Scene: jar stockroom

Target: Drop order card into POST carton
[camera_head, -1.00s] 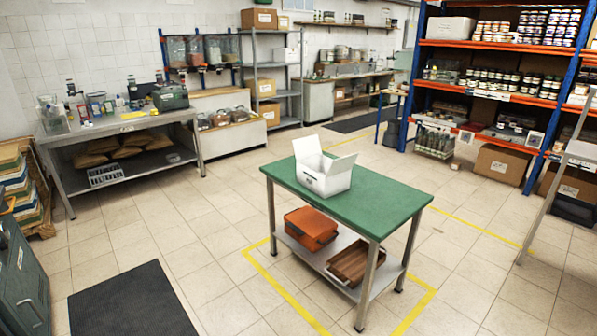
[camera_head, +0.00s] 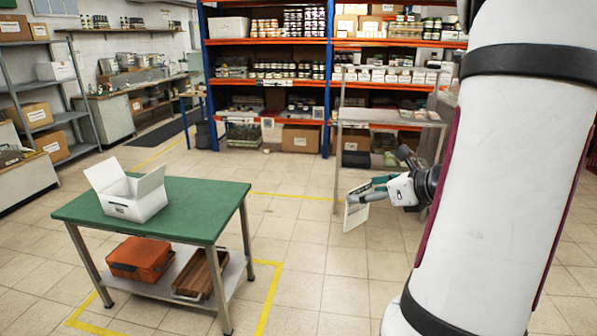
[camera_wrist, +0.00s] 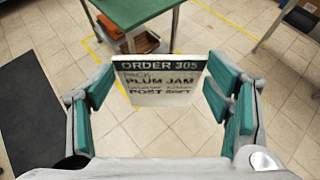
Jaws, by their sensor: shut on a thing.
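My gripper (camera_head: 372,188) is shut on the order card (camera_head: 356,208), held upright in the air to the right of the green-topped table (camera_head: 215,197). In the wrist view the card (camera_wrist: 163,95) sits between the green finger pads; it reads "ORDER 305", "PLUM JAM" and "POST". A white carton (camera_head: 140,205) with its flaps open stands on the table's left part, well apart from my gripper. Its label is too small to read and its inside is mostly hidden.
An orange case (camera_head: 141,257) and a brown wooden tray (camera_head: 198,275) lie on the table's lower shelf. A grey metal rack (camera_head: 385,117) stands behind my gripper, before the orange-and-blue shelves (camera_head: 268,82). Tiled floor is clear between table and gripper.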

